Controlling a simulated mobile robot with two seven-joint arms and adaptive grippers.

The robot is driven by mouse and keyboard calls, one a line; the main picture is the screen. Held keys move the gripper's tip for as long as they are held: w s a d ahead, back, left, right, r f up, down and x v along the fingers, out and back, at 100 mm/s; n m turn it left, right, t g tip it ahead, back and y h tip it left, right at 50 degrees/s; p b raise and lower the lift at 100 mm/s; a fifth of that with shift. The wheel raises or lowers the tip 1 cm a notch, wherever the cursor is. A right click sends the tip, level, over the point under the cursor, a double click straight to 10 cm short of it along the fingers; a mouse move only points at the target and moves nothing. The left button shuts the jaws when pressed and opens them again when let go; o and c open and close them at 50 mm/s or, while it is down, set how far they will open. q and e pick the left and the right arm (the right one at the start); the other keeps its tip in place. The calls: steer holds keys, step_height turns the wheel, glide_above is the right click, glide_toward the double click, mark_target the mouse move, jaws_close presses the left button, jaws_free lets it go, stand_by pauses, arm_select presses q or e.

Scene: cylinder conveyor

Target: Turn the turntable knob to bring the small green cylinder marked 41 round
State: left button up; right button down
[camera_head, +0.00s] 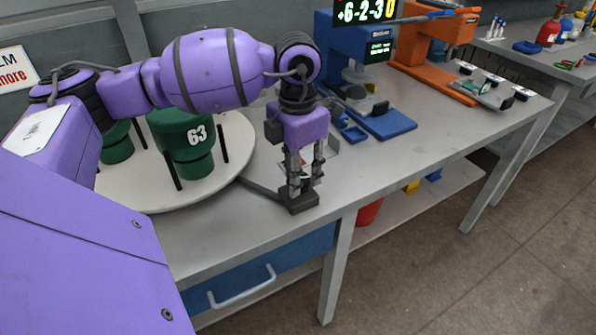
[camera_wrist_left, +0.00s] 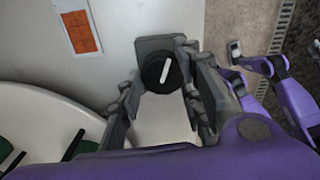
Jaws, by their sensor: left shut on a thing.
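My left gripper (camera_head: 303,180) points down at the table's front edge, shut on the turntable knob. The knob (camera_wrist_left: 153,85) is round and black with a white line, on a dark grey base (camera_head: 300,204); in the wrist view the fingers (camera_wrist_left: 163,72) are on either side of it. The white round turntable (camera_head: 235,140) carries a large green cylinder marked 63 (camera_head: 180,135) and another green cylinder (camera_head: 117,148), partly hidden by my arm, its number not visible. No cylinder marked 41 can be made out. My right gripper is not seen.
Dark upright posts (camera_head: 224,143) stand on the turntable. A blue machine (camera_head: 345,65) with a display and an orange machine (camera_head: 425,50) stand further right. The grey tabletop (camera_head: 430,140) is clear at the right front. A blue drawer (camera_head: 270,265) is below.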

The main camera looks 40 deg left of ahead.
arm_select(q)
steer(key=shift+a+n, duration=0.3)
steer(key=shift+n, duration=0.8)
stand_by(2.3)
steer(key=o, duration=1.1)
steer(key=shift+a, duration=0.1)
steer(key=shift+c, duration=0.2)
steer(key=shift+d+r, duration=0.2)
step_height(320, 180, up, 12)
steer(key=shift+f, duration=0.2)
steer(key=shift+s+a, duration=0.1)
